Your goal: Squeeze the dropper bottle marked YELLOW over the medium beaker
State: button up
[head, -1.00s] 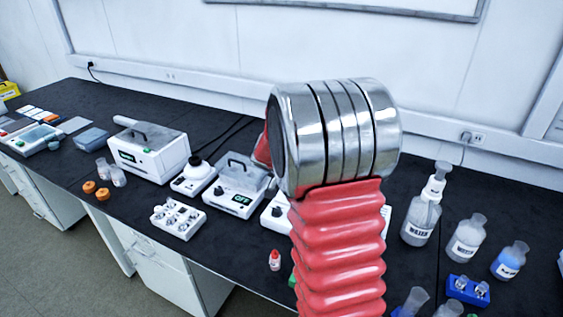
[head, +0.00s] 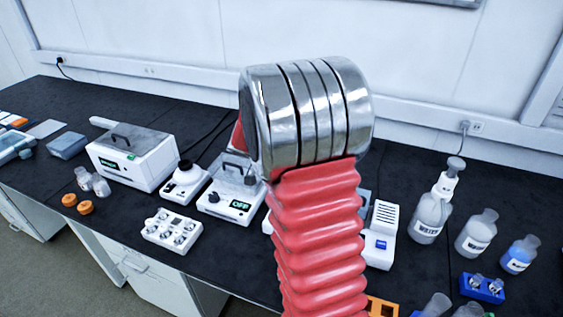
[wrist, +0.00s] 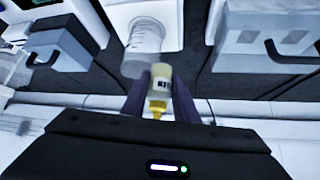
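In the wrist view my gripper (wrist: 158,86) has its two dark fingers against the sides of a small pale dropper bottle (wrist: 161,75) with a yellow tip. The label is only partly readable. The yellow tip points toward the bottom of the picture. Just beyond the bottle is a clear, marked, beaker-like vessel (wrist: 146,37) on a white surface; I cannot tell whether it is the medium beaker. In the head view my red arm and its metal joint hide the gripper and the bottle.
The head view shows water bottles (head: 430,217), a blue holder (head: 481,289) and glassware (head: 437,304) at right. A white device with vents (head: 383,235) stands right of my arm. An OFF-marked device (head: 231,199) and a white rack (head: 171,230) stand left.

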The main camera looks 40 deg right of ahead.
jog(key=shift+w, duration=0.65)
jog(key=shift+s+d, duration=0.1)
jog(key=shift+s, duration=0.1)
jog(key=shift+s+d+r+y, duration=0.1)
jog(key=shift+s+r+y, duration=0.05)
jog(key=shift+y, duration=0.15)
jog(key=shift+s+d+r+m+t+y, duration=0.1)
jog(key=shift+s+d+m+t+y, duration=0.2)
jog(key=shift+t+y, duration=0.3)
jog(key=shift+s+d+r+m+t+y, duration=0.1)
jog(key=shift+s+d+m+t+y, duration=0.15)
jog(key=shift+m+t+y, duration=0.35)
jog(key=shift+s+d+t+y, duration=0.2)
jog(key=shift+t+y, duration=0.1)
jog(key=shift+t, duration=0.2)
jog(key=shift+w+a+r+m+t+y, duration=0.2)
jog(key=shift+w+m+t+y, duration=0.1)
jog(key=shift+t+y, duration=0.25)
jog(key=shift+w+a+r+m+t+y, duration=0.1)
jog(key=shift+w+a+m+t+y, duration=0.15)
jog(key=shift+t+y, duration=0.25)
jog(key=shift+f+t, duration=0.15)
jog(key=shift+t, duration=0.3)
